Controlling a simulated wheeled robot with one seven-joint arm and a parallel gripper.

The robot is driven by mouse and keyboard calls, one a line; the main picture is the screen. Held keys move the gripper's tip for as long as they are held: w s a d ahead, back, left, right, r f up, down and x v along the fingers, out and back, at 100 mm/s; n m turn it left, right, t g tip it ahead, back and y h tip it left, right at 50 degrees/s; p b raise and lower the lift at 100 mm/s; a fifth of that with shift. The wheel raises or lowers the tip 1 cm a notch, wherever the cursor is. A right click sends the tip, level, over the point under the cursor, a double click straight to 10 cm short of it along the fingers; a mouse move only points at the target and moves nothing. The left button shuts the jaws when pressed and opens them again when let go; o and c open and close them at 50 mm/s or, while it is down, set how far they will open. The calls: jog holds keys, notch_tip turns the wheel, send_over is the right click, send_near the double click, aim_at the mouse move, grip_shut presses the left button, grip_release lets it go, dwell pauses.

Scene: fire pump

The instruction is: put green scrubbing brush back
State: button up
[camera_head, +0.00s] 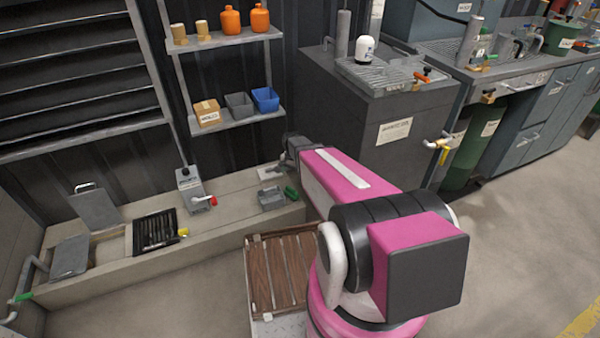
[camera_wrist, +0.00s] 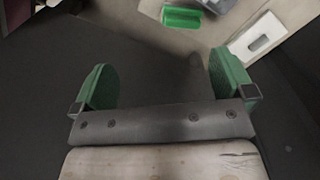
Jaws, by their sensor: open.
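A small green block-like thing, which looks like the scrubbing brush (camera_head: 291,193), lies on the low concrete ledge beside a small grey tray (camera_head: 271,198). It also shows at the top of the wrist view (camera_wrist: 182,17), beyond my fingers. My gripper (camera_wrist: 164,82) is open there, its two green finger pads wide apart with nothing seen between them. In the head view my gripper (camera_head: 291,148) is at the end of my pink arm, above the back of the ledge and apart from the brush. A pale block with a slot (camera_head: 269,172) sits behind the tray.
The concrete ledge (camera_head: 235,200) also carries a grey box with a red handle (camera_head: 190,182) and a black grate (camera_head: 156,232). Shelves (camera_head: 238,118) with bins stand behind. A dark cabinet (camera_head: 345,130) is close on the right. A slatted wooden board (camera_head: 262,280) is in front.

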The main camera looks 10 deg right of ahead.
jog(key=s+r+n, duration=0.8)
jog(key=s+r, duration=0.9)
jog(key=s, duration=0.1)
